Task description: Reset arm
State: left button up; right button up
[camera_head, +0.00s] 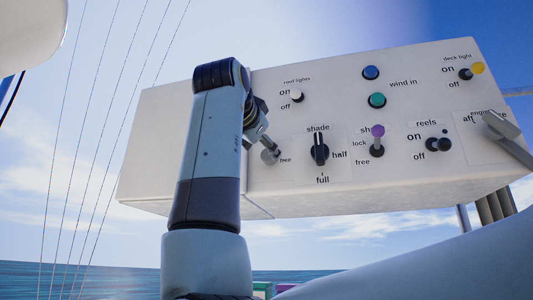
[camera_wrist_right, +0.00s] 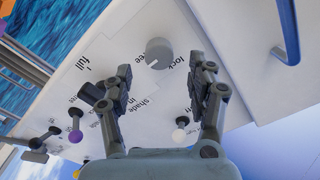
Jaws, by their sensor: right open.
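The white control panel (camera_head: 340,85) fills the middle and right of the head view. My right arm stands upright in front of its left part. My right gripper (camera_head: 264,138) is mostly hidden behind the arm, close to a grey knob (camera_head: 270,156) with a "free" label. In the right wrist view my right gripper (camera_wrist_right: 166,72) is open and empty. The grey round knob (camera_wrist_right: 160,52) lies ahead, between and just beyond the fingertips, near the words "lock" and "free". I cannot tell whether a finger touches it. My left gripper is not in view.
The panel carries a black shade dial (camera_head: 320,150), a purple-topped lever (camera_head: 377,140), a reels switch (camera_head: 438,145), blue (camera_head: 371,73) and green (camera_head: 377,100) buttons and a grey engine lever (camera_head: 505,130). Thin lines and open sky are at left.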

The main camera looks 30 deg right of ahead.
jog(key=shift+s+a, duration=0.5)
